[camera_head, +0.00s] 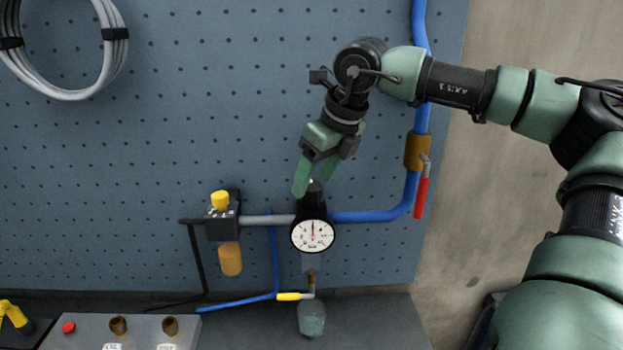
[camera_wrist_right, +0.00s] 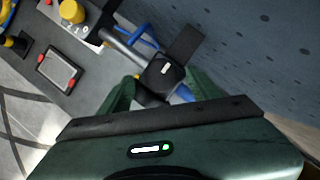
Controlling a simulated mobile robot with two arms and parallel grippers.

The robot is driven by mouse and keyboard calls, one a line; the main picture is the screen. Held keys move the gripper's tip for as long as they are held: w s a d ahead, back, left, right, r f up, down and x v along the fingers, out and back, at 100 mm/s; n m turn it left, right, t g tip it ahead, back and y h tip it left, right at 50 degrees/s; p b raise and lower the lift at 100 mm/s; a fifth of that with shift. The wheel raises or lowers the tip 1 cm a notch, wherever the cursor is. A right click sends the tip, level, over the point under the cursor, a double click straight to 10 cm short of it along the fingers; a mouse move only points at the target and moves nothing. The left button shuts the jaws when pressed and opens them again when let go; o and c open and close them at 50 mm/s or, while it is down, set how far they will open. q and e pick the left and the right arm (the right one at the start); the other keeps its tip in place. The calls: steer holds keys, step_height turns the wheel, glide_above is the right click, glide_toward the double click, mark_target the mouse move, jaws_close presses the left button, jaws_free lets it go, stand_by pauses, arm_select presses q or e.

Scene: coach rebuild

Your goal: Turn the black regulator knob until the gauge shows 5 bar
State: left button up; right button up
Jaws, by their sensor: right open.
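The black regulator knob (camera_head: 315,198) stands upright on the pipe, directly behind the top of the round white gauge (camera_head: 313,236). The gauge's red needle points almost straight up; its numbers are too small to read surely. My right gripper (camera_head: 315,182) is open, its green fingers pointing down at the knob's top. In the right wrist view, the knob (camera_wrist_right: 160,72) with its white mark shows between and beyond the fingers (camera_wrist_right: 158,92). I cannot tell whether a finger touches it. My left gripper is not in view.
A yellow-capped unit (camera_head: 220,200) with an amber bowl stands left on the pipe. A blue pipe (camera_head: 370,216) runs right to a valve with a red handle (camera_head: 421,197). The pegboard (camera_head: 220,100) behind is mostly bare.

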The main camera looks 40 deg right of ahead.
mark_target(312, 184)
steer(key=shift+p+x, duration=0.3)
steer(key=shift+x, duration=0.75)
steer(key=shift+w+d+f, duration=0.15)
steer(key=shift+w+f, duration=0.15)
steer(key=shift+f, duration=0.1)
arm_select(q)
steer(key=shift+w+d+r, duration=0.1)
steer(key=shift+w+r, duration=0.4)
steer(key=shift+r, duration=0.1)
arm_select(e)
steer(key=shift+s, duration=0.1)
steer(key=c, duration=1.4)
steer(key=shift+o, duration=0.2)
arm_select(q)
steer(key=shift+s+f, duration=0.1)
arm_select(e)
steer(key=shift+n, duration=0.3)
steer(key=shift+r+n+y, duration=0.1)
steer(key=shift+n+y, duration=0.4)
steer(key=shift+n, duration=0.4)
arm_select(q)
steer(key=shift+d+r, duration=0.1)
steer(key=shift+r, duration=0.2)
arm_select(e)
steer(key=shift+n+g+y, duration=0.4)
steer(key=shift+n+y, duration=0.2)
steer(key=shift+n, duration=1.1)
